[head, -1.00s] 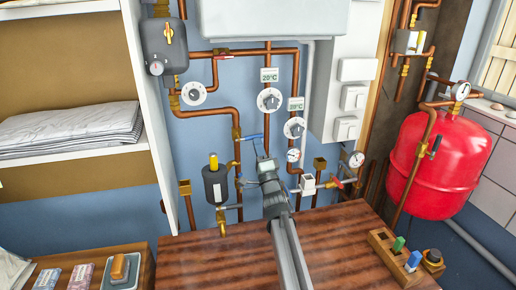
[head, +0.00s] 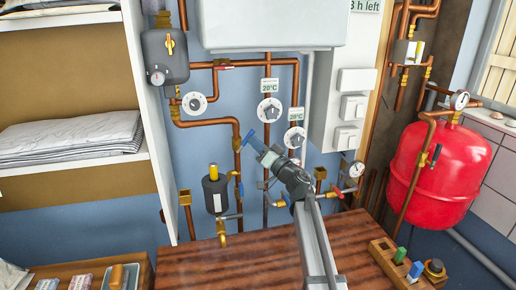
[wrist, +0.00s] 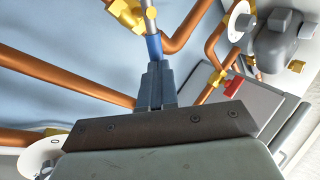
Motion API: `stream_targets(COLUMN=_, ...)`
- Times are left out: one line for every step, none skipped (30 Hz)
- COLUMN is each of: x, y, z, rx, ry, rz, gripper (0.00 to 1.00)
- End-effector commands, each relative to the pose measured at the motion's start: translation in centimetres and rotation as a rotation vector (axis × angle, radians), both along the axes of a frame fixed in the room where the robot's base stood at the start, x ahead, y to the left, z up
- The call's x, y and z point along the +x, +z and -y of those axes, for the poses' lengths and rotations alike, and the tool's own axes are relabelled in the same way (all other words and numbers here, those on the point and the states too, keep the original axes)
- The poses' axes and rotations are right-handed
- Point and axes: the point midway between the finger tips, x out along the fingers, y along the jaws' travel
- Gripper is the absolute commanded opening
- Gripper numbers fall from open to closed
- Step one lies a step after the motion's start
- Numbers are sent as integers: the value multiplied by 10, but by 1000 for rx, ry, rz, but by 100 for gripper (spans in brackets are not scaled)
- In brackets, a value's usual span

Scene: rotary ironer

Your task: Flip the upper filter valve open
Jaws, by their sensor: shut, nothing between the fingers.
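The upper filter valve has a blue lever (head: 248,139) and a brass body on the copper pipe, above the dark filter (head: 214,192) with its yellow cap. In the wrist view the blue lever (wrist: 154,47) lies right at my fingertips, and its brass body (wrist: 127,14) is beyond. My gripper (head: 260,149) is shut and empty, with its tips at the lever; they look in contact, but I cannot be sure. In the head view the lever slants up to the right from the pipe.
Dials (head: 269,109) and copper pipes crowd the wall around my gripper. A red lever (head: 337,190) and a gauge (head: 356,168) are to the right. A red tank (head: 437,172) stands farther right. The wooden worktop (head: 250,262) below is mostly clear.

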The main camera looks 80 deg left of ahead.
Motion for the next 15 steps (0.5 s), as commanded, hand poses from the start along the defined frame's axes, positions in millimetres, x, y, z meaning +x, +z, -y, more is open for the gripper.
stream_targets(x=-1, y=3, z=-1, rx=1, ry=-1, rz=45, gripper=0)
stream_targets(x=-2, y=5, z=-1, rx=1, ry=-1, rz=74, gripper=0)
stream_targets(x=-4, y=7, z=-1, rx=1, ry=-1, rz=112, gripper=0)
stream_targets(x=-5, y=8, z=-1, rx=2, ry=-1, rz=140, gripper=0)
stream_targets(x=-6, y=10, z=-1, rx=2, ry=-1, rz=167, gripper=0)
stream_targets(x=-8, y=11, z=-1, rx=1, ry=-1, rz=204, gripper=0)
stream_targets(x=-9, y=12, z=-1, rx=1, ry=-1, rz=229, gripper=0)
stream_targets(x=-10, y=13, z=0, rx=2, ry=0, rz=254, gripper=0)
stream_targets(x=-12, y=14, z=0, rx=2, ry=0, rz=287, gripper=0)
stream_targets(x=-13, y=15, z=0, rx=1, ry=-1, rz=311, gripper=0)
stream_targets(x=-14, y=16, z=0, rx=1, ry=-1, rz=333, gripper=0)
stream_targets(x=-15, y=17, z=0, rx=1, ry=-1, rz=361, gripper=0)
stream_targets(x=-17, y=17, z=0, rx=1, ry=0, rz=382, gripper=0)
stream_targets(x=-16, y=16, z=0, rx=0, ry=-1, rz=374, gripper=0)
stream_targets(x=-16, y=16, z=0, rx=0, ry=-1, rz=373, gripper=0)
